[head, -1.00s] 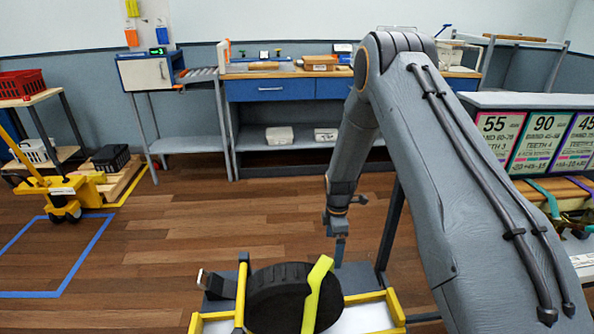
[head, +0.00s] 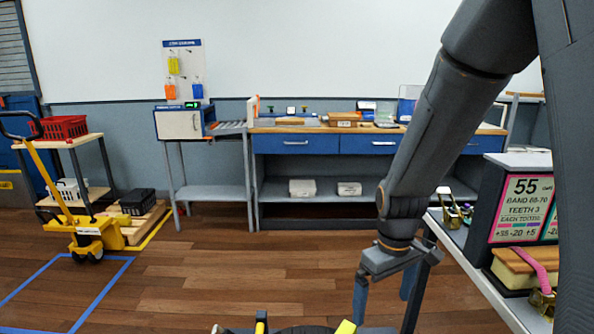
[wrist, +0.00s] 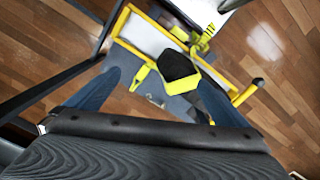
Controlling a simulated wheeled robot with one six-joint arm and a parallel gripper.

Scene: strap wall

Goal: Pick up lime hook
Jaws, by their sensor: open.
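In the head view, only the top of a lime strap piece (head: 346,327) shows at the bottom edge, beside the top of a black round thing. In the wrist view, a lime piece (wrist: 142,76) lies between my finger and a dark block (wrist: 176,66) with a lime lower edge. I cannot tell which lime part is the hook. My gripper (head: 385,288) is open, fingers pointing down above the yellow-edged stand. In the wrist view, my blue fingers (wrist: 157,82) stand wide apart on either side of these pieces, with nothing gripped.
The stand has a yellow rim (wrist: 150,27). A sign board (head: 521,210) and a grey bench (head: 478,250) stand at the right. A yellow pallet jack (head: 88,232) is at the left. A blue-drawer workbench (head: 295,143) is at the back. The middle floor is clear.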

